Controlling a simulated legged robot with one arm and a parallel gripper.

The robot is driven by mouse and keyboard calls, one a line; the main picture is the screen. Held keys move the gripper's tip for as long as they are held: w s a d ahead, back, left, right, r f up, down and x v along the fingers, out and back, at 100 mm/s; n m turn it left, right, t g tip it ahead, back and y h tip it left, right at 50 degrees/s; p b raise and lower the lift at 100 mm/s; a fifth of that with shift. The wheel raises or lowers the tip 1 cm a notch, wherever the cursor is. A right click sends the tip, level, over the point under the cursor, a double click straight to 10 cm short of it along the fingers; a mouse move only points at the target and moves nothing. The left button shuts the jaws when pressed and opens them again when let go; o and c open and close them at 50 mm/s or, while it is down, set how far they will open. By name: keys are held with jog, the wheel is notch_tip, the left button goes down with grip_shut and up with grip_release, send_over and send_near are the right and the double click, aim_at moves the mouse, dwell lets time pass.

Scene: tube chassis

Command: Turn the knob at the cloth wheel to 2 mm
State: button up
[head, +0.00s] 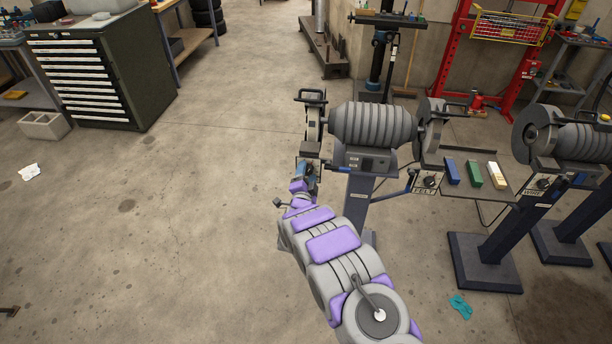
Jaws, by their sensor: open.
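The nearer bench grinder (371,125) stands on a grey pedestal, with a wheel at each end. Its left wheel (313,117) has a dark guard and a small grey block (309,148) below it. Its right wheel (429,130) has a label below that seems to read FELT (426,189), with a dark knob (430,181) beside it. I see no label reading cloth; the area under the left wheel is partly covered by my arm. My gripper (307,168) is open just below the left wheel, close to the grey block. A knob there cannot be made out, nor whether I touch it.
Blue (452,172), green (474,174) and pale bars lie on a tray right of the grinder. A second grinder (585,139) with a WIRE label stands at the right. A dark tool cabinet (90,75) is at the left.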

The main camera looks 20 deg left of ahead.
jog(key=shift+w+d+r, duration=0.1)
jog(key=shift+d+r, duration=0.05)
jog(key=shift+d, duration=0.2)
jog(key=shift+a, duration=0.45)
jog(key=c, duration=0.5)
jog(key=shift+d, duration=0.2)
jog(key=c, duration=0.6)
